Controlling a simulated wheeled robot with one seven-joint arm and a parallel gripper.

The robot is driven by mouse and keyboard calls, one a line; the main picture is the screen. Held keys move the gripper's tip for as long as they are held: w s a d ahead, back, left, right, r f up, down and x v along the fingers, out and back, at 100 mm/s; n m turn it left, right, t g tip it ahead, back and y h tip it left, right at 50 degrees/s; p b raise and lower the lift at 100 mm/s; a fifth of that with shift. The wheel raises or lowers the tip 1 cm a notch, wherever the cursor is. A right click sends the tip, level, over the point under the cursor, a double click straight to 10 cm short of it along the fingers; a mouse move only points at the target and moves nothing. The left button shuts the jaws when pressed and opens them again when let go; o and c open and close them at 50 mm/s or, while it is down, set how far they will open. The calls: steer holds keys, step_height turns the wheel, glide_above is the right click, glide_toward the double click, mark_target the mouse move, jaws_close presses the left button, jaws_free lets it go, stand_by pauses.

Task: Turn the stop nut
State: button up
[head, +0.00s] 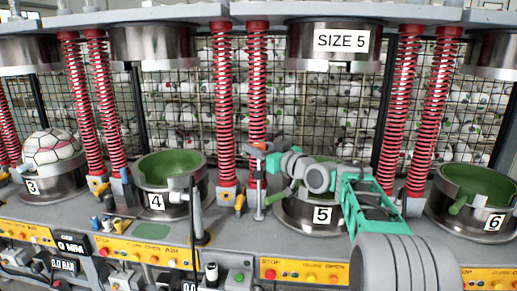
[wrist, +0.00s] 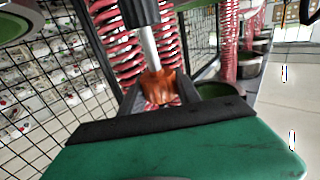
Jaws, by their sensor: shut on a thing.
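The stop nut, an orange-brown collar on a steel rod, shows in the wrist view (wrist: 160,86) between my gripper's dark fingers. In the head view, my gripper (head: 268,158) reaches in from the right, level with the top of a thin upright post (head: 259,190) left of press station 5. An orange-red piece (head: 258,146) shows at the top of that post. My gripper is shut on the nut, with a finger on either side of it. The nut's lower part and the fingertips are partly hidden, and its thread cannot be made out.
Mould cup 5 (head: 300,212) stands under my arm, with cup 4 (head: 172,200) to the left and cup 6 (head: 470,215) to the right. Red springs (head: 222,100) stand behind the post. A panel with buttons (head: 300,272) runs along the front.

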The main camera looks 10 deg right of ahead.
jaws_close()
steer(key=shift+f+m+h+b, duration=0.15)
steer(key=shift+m+h+b, duration=0.15)
steer(key=shift+h+b, duration=0.25)
steer(key=shift+a+f+m+t+h+b, duration=0.1)
steer(key=shift+m+t+h+b, duration=0.35)
steer(key=shift+b, duration=0.4)
steer(key=m+t+h+b, duration=0.1)
steer(key=m+h+b, duration=0.2)
steer(key=h+b, duration=0.1)
steer(key=shift+a+h, duration=0.15)
steer(key=shift+h, duration=0.45)
steer(key=m+h+b, duration=0.1)
steer(key=m+h, duration=0.2)
steer(key=h, duration=0.2)
steer(key=shift+m, duration=0.35)
steer(key=shift+d+r+m+g+h+p, duration=0.15)
steer(key=shift+m+g+h+p, duration=0.35)
steer(key=shift+m+h, duration=0.65)
steer(key=shift+d+r+m+g+h+p, duration=0.1)
steer(key=shift+m+g+h+p, duration=0.35)
steer(key=shift+h, duration=1.2)
steer(key=shift+d+m, duration=0.1)
steer(key=shift+m, duration=0.2)
steer(key=o, duration=0.7)
jaws_free()
steer(key=shift+c, duration=0.2)
